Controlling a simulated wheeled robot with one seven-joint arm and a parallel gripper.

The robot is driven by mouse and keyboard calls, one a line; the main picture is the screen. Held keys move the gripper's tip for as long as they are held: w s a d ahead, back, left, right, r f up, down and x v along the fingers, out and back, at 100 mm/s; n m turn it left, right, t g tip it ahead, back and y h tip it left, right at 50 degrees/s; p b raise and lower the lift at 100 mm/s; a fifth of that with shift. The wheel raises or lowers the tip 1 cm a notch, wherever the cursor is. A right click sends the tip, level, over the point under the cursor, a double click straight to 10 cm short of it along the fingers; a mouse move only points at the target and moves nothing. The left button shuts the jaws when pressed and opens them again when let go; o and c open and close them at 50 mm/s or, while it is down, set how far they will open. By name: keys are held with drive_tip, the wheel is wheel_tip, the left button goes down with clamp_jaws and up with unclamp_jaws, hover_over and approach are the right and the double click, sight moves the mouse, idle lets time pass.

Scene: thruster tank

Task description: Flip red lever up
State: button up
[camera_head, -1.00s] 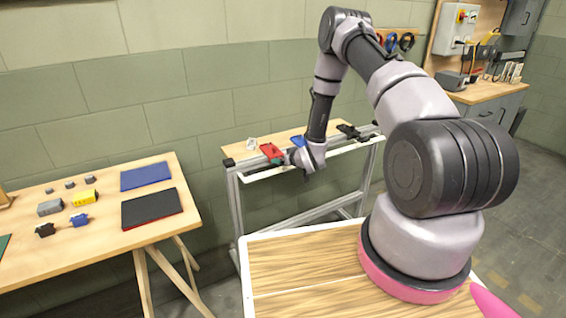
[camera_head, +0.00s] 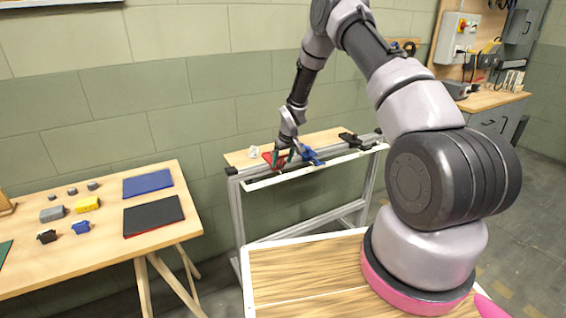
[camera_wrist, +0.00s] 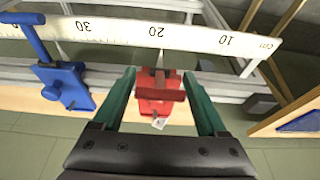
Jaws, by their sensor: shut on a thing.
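The red lever (camera_head: 268,156) is mounted on the rail of the narrow bench by the wall. In the wrist view its red body (camera_wrist: 158,104) shows between my teal fingers, with a darker red bar across it. My gripper (camera_head: 283,158) points down at the red lever from above. In the wrist view my gripper (camera_wrist: 160,76) has one finger on each side of the red lever and is shut on it. The exact contact at the fingertips and the lever's angle are hard to tell.
A blue lever (camera_head: 311,156) stands right of the red one, with its arm reaching out in the wrist view (camera_wrist: 62,84). A black lever (camera_head: 351,139) sits farther right. A white ruler (camera_wrist: 140,32) runs along the rail. A wooden table (camera_head: 60,262) with small blocks stands left.

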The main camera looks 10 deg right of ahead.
idle(0.4)
drive_tip(key=o, duration=1.3)
drive_tip(key=a+v, duration=0.1)
drive_tip(key=v, duration=0.9)
drive_tip(key=shift+d+r, duration=0.35)
drive_tip(key=shift+d, duration=0.1)
drive_tip(key=shift+w, duration=0.1)
